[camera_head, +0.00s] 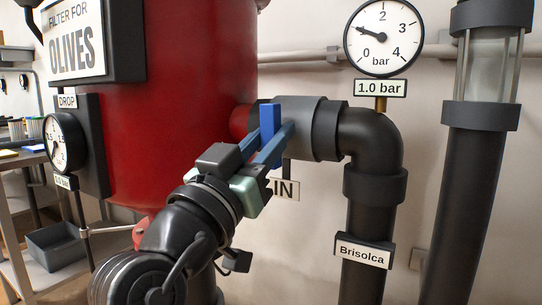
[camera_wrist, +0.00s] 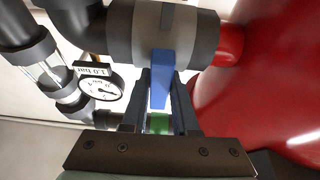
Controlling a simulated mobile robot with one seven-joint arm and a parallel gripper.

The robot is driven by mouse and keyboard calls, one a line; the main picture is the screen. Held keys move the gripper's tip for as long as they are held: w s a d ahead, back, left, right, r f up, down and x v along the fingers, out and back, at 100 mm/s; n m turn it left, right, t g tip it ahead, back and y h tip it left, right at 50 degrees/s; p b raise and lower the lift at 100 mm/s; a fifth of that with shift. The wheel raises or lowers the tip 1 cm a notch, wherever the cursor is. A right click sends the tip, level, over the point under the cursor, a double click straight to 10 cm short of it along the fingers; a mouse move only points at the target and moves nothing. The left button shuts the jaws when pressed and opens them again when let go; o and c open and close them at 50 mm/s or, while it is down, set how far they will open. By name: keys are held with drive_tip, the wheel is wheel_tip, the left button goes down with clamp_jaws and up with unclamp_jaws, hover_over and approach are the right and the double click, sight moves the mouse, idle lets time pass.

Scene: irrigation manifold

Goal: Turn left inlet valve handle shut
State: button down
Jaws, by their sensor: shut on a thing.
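The inlet valve (camera_head: 312,128) is a grey body on the pipe between the red filter tank and a black elbow, above an "IN" sign (camera_head: 288,190). Its blue handle (camera_head: 267,118) stands up across the pipe line in the head view. In the wrist view the blue handle (camera_wrist: 161,68) reaches from the valve body (camera_wrist: 190,30) toward me, between my fingers. My gripper (camera_head: 270,143) is shut on the handle, with one finger on each side. The handle's lower part is partly hidden by my fingers.
The red tank (camera_head: 190,100) stands close on the left, with a drop gauge (camera_head: 64,141). A pressure gauge (camera_head: 384,38) above the elbow reads about 1 bar. Open floor space is not clearly visible.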

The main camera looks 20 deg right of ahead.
idle(0.6)
drive_tip(key=c, duration=0.7)
unclamp_jaws()
drive_tip(key=shift+a, duration=0.1)
drive_tip(key=p+v, duration=0.2)
drive_tip(key=v, duration=1)
drive_tip(key=shift+s+a, duration=0.25)
drive_tip(key=shift+a, duration=0.05)
drive_tip(key=shift+f, duration=0.1)
